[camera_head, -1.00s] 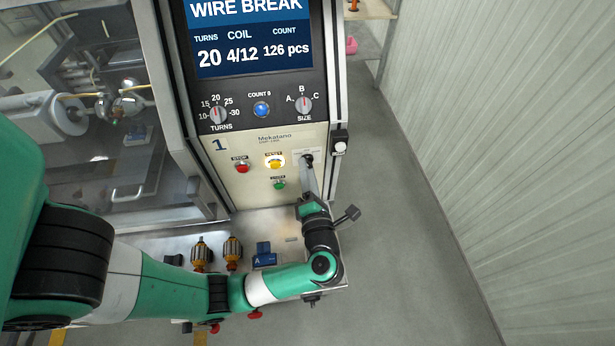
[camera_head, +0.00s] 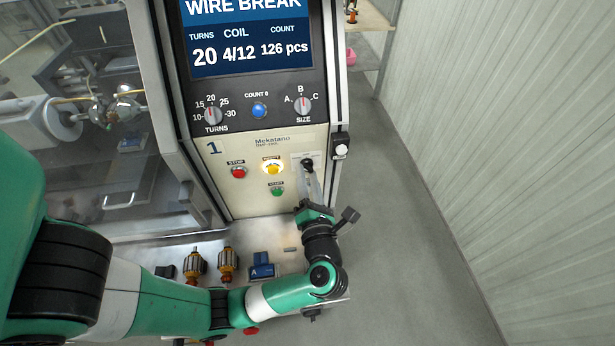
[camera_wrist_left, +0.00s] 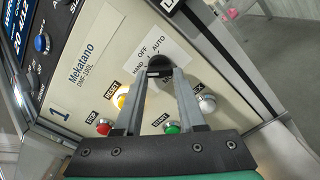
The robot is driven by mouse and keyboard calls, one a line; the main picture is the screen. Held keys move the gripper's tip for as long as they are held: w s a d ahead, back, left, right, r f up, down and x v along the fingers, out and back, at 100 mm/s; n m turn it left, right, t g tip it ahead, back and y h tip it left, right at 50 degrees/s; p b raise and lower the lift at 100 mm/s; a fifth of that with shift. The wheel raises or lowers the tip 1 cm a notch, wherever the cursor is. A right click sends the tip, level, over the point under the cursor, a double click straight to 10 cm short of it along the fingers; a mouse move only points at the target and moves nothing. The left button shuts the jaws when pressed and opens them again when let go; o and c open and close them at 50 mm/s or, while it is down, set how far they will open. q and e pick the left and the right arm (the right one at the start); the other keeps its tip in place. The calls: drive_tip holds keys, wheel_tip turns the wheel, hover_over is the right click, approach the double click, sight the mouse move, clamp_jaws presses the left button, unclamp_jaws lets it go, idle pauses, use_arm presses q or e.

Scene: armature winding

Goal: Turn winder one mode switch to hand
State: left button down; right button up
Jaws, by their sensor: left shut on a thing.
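The winder one mode switch (camera_head: 307,164) is a black knob on the cream panel, at the right of the buttons. In the left wrist view, the black switch (camera_wrist_left: 160,63) sits on a white plate marked HAND, OFF and AUTO. My left gripper (camera_head: 310,180) reaches up to it from below. In the wrist view, its two grey fingers (camera_wrist_left: 160,75) are shut on the switch handle, one on each side. The fingers partly hide the handle, and I cannot tell clearly which mark it points to. My right gripper is not in view.
A red STOP button (camera_head: 238,171), a lit yellow RESET button (camera_head: 273,168) and a green START button (camera_head: 277,190) are left of the switch. Above are the TURNS knob (camera_head: 213,115) and SIZE knob (camera_head: 302,105). Armatures (camera_head: 228,261) and a blue block (camera_head: 262,267) lie on the shelf below.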

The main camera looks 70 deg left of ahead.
use_arm(q)
drive_tip(key=c, duration=0.5)
unclamp_jaws()
drive_tip(key=s+d+b, duration=0.1)
drive_tip(key=s+d, duration=0.1)
drive_tip(key=d, duration=0.9)
drive_tip(key=shift+d+b, duration=0.2)
drive_tip(key=shift+b, duration=0.15)
drive_tip(key=shift+s, duration=0.1)
